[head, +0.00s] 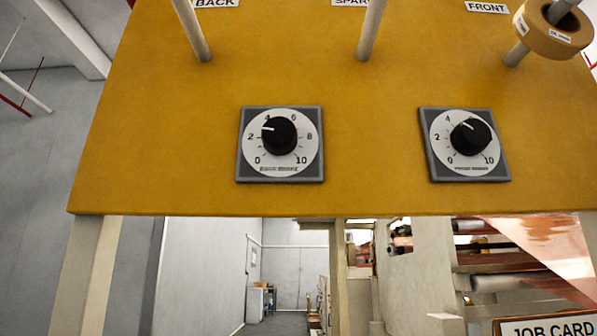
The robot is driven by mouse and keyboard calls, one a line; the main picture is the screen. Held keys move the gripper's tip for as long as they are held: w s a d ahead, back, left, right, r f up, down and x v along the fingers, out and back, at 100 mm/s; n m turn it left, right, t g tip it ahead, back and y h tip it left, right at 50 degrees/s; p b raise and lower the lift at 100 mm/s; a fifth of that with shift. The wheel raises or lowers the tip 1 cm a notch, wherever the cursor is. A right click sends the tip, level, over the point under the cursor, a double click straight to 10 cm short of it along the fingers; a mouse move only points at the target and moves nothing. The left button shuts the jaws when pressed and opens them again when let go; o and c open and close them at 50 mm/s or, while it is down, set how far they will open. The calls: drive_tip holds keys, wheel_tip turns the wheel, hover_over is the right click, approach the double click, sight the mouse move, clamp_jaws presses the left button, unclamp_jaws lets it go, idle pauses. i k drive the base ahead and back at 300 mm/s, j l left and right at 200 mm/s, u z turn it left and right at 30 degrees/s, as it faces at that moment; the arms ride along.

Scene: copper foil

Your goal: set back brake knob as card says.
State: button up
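The left dial, under the BACK sign, has a black knob (280,136) on a white scale from 0 to 10. Its small print is blurred, possibly ending in "brake". Its white pointer mark points left and slightly up, between 2 and 4, near 3. The right dial has a similar black knob (471,137), its pointer up and a little left, seemingly between 4 and 6. The job card (549,327) shows only its heading at the bottom right edge; the text below is out of frame. My gripper is not in view.
Both dials sit on a yellow panel (180,120). Pegs stick out above them near the signs BACK (215,3) and FRONT (487,7). A tan roll (552,32) hangs on the right peg. Copper foil (550,245) and rollers show below right. The panel around the dials is clear.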

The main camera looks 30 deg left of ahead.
sight(279, 136)
drive_tip(key=u, duration=1.05)
